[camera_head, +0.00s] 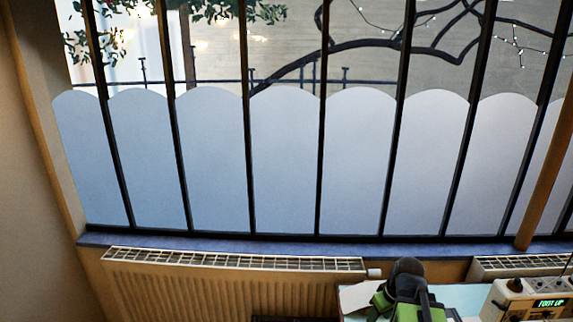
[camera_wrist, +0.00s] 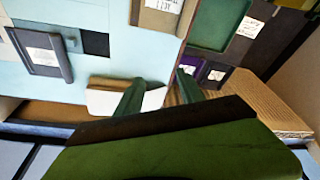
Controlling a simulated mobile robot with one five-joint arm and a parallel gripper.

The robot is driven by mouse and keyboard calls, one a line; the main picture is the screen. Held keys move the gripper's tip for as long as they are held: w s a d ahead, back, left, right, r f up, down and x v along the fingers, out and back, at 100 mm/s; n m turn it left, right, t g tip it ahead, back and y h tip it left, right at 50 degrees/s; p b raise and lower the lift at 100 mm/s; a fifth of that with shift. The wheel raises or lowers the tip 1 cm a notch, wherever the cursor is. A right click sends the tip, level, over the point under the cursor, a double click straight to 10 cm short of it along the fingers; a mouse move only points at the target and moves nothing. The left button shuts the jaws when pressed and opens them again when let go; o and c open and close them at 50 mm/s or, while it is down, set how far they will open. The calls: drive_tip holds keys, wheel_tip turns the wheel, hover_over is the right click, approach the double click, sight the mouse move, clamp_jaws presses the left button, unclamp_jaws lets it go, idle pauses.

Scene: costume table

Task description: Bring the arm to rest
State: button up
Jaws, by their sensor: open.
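My gripper (camera_wrist: 159,80) shows in the wrist view as two green fingers standing apart, with nothing held between them. A wide green and black part of my own arm fills the bottom of that view. In the head view my green and black arm (camera_head: 408,290) shows at the bottom edge, right of centre, over a pale blue table top (camera_head: 466,298). The fingertips cannot be made out in the head view.
A machine with a lit green display (camera_head: 520,300) stands at the head view's bottom right. A radiator (camera_head: 200,285) sits under the tall window. The wrist view shows labelled dark trays (camera_wrist: 40,52), a white object (camera_wrist: 105,98) by the left finger and ribbed cardboard (camera_wrist: 250,100).

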drive_tip(key=s+a+m+g+h, duration=0.1)
drive_tip(key=s+a+m+g, duration=0.1)
drive_tip(key=a, duration=1.1)
drive_tip(key=shift+s+a+f+m+g, duration=0.3)
drive_tip(key=shift+s+f+m, duration=0.1)
drive_tip(key=shift+s+m, duration=0.6)
drive_tip(key=shift+w+d, duration=0.1)
drive_tip(key=shift+d, duration=0.1)
